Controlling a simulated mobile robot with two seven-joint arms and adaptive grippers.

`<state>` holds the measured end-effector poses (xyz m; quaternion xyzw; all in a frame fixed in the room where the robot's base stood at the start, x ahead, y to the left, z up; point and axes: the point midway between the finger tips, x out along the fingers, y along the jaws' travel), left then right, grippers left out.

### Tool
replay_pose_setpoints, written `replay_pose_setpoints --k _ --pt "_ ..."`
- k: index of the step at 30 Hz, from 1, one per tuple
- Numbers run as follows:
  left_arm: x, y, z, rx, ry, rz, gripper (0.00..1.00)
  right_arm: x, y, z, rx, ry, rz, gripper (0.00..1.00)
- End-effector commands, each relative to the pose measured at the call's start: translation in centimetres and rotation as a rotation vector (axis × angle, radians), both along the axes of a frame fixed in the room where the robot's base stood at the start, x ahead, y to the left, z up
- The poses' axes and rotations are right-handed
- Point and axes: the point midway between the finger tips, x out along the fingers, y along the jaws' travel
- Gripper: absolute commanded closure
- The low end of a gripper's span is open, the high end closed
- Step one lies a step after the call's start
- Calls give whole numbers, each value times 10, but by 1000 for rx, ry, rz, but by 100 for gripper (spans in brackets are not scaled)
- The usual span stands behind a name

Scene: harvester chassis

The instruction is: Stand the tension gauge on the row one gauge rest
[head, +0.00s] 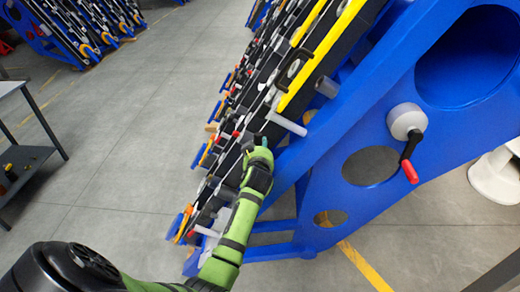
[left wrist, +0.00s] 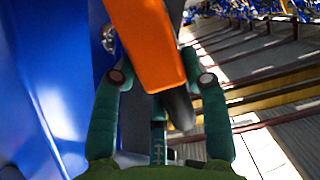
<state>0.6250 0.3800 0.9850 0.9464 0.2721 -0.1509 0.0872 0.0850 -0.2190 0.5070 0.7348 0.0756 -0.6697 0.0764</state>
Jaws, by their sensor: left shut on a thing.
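My left gripper (head: 261,146) is at the near edge of the tilted harvester row units, beside the blue frame. In the left wrist view its two teal fingers (left wrist: 161,78) stand either side of an orange piece with a dark rounded lower end, which I take for the tension gauge (left wrist: 148,42). The gripper is shut on it. The gauge reaches past the top of that view, so its far end is hidden. In the head view I cannot make out the gauge. I cannot pick out the row one gauge rest in either view. My right gripper is not in view.
The large blue chassis frame (head: 405,75) stands right of my arm, with a red-tipped black handle (head: 409,160) on a grey hub. Yellow bars (head: 322,52) and grey pegs (head: 287,124) are close by. A grey bench (head: 22,155) stands far left. The floor between is clear.

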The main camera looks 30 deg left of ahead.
Motion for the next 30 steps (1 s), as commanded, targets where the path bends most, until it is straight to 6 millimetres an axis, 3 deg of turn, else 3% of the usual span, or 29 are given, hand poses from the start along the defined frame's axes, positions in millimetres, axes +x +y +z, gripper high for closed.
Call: replay_pose_setpoints --k 25,26,27,30 --pt "0 0 -8 1 -3 -1 100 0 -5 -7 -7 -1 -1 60" --pt "0 0 -6 2 -4 -1 43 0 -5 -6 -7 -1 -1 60" --pt "0 0 -6 2 -4 -1 28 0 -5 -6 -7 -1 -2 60" --pt "0 0 -7 1 -2 -1 28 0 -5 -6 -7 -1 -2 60"
